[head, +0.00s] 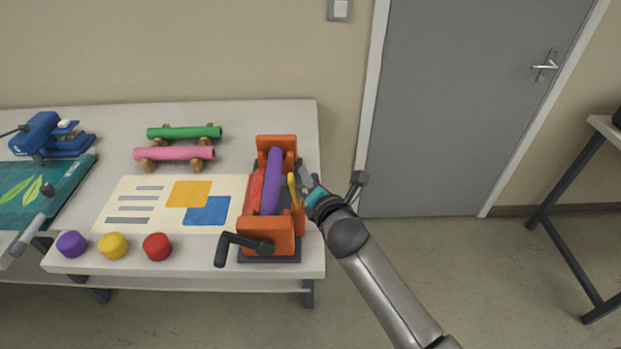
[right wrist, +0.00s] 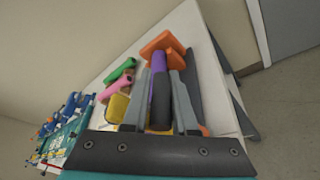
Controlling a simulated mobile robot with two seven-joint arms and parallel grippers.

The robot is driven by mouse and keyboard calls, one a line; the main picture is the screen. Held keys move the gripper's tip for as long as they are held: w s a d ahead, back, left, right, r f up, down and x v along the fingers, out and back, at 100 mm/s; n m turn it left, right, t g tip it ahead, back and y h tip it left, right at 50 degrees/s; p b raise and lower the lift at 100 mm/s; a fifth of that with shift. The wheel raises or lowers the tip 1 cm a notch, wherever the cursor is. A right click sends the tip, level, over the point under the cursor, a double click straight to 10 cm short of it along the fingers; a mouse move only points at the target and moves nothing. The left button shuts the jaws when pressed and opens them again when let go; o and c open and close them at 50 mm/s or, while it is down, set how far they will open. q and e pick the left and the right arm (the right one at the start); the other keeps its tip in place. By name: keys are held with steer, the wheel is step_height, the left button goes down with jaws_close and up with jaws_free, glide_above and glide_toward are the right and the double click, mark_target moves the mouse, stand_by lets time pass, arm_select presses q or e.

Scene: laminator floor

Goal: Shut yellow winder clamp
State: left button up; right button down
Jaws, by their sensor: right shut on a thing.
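The winder (head: 268,238) is an orange-ended device with a dark base at the table's right end. It carries a purple roll (head: 272,180) and a dark crank at its front. Its yellow clamp (head: 294,191) stands up on the right side beside the roll. My right gripper (head: 303,181) reaches in from the right, close against the clamp, and is shut on it. In the right wrist view, a dark bar (right wrist: 162,100) lies between my grey fingers, with the purple roll (right wrist: 158,62) beyond it. The fingers partly hide the winder there.
A printed sheet (head: 130,222) runs left from the winder. Purple, yellow and red knobs (head: 157,247) line the table's front edge. Green and pink rolls (head: 175,153) rest on wooden stands behind. A blue device (head: 40,133) and teal board stand left.

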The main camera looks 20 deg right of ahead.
steer(key=shift+s+d+f, duration=0.1)
steer(key=shift+f, duration=0.15)
stand_by(0.6)
